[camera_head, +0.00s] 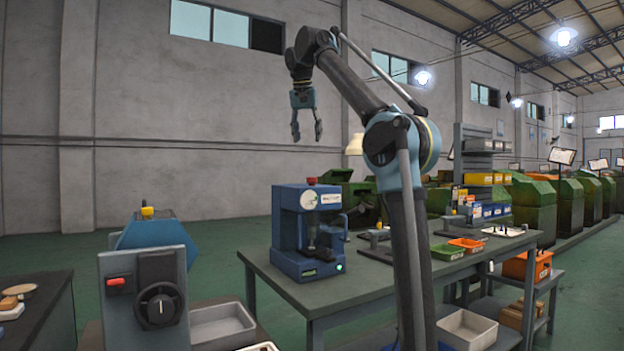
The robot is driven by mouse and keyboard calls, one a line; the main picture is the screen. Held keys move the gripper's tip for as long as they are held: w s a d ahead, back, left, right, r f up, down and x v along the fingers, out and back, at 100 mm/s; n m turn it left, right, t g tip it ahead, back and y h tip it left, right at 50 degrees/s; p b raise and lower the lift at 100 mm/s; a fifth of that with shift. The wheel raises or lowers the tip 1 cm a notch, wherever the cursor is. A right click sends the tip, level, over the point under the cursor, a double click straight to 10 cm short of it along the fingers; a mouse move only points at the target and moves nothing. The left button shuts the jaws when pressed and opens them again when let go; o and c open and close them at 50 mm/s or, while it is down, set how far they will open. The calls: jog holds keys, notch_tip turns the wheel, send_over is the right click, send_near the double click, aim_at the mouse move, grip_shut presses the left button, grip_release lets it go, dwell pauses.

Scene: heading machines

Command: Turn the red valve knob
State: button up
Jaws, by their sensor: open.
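My gripper (307,132) is raised high against the grey wall, pointing down, with its two fingers apart and nothing between them. Below it in the picture, a blue bench machine (309,232) stands on the table, with a small red knob-like part (311,181) on its top. At the lower left, a grey control box (146,298) carries a small red piece (116,282) and a large black round knob (160,306). I cannot tell for sure which red part is the valve knob. My gripper touches none of these.
A dark green table (345,282) holds the machine, a green tray (447,252) and an orange tray (466,244). Grey bins (220,325) sit beside the control box. Green machines (530,212) line the right. Green floor is open behind the control box.

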aim_at(312, 181)
jog(key=x, duration=1.5)
jog(key=shift+f, duration=0.25)
jog(key=c, duration=1)
